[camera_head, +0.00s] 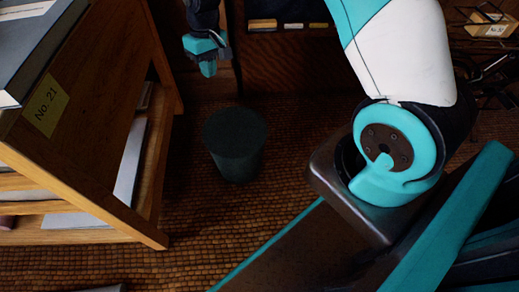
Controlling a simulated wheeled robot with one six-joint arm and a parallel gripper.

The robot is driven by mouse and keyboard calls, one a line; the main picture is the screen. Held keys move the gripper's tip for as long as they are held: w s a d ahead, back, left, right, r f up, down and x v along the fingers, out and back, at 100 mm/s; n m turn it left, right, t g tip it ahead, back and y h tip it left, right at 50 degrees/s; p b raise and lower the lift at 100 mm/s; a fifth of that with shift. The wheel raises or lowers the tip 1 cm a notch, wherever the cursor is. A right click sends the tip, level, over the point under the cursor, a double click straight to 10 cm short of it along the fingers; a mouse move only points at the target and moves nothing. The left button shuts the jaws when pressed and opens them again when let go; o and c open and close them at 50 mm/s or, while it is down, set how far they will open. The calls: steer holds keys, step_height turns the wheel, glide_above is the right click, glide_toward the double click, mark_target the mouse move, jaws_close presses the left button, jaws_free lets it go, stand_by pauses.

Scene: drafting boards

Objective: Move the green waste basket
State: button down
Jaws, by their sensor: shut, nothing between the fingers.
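The green waste basket (238,158) shows as a very dark green, round, tapered tub standing upright on the woven floor, near the middle of the head view. It is in shadow, and I cannot make out its inside. My gripper (208,68), teal and black, hangs above and a little left of the basket in the picture. Its fingers are together with nothing between them. It is apart from the basket in the picture; its exact height above the floor is hard to judge.
A wooden drafting board or cabinet marked "No. 21" (45,105) stands close on the left, with shelves holding papers. A dark wooden front with a ledge of small items (290,25) lies behind. Bare woven floor (200,215) surrounds the basket.

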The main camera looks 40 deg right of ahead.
mark_target(261, 145)
steer(key=w+d+f+m+g+h+b, duration=0.1)
steer(key=d+f+b, duration=0.3)
steer(key=f, duration=1)
steer(key=w+d+f+m+b, duration=0.15)
steer(key=d+f, duration=0.45)
steer(key=f, duration=0.8)
steer(key=s+b, duration=0.1)
steer(key=s, duration=0.3)
steer(key=s+b, duration=0.1)
steer(key=s, duration=0.3)
steer(key=s+a+f+b, duration=0.1)
steer(key=s+b, duration=0.1)
steer(key=s, duration=0.2)
steer(key=shift+s, duration=0.35)
steer(key=shift+f, duration=0.2)
steer(key=shift+f, duration=0.15)
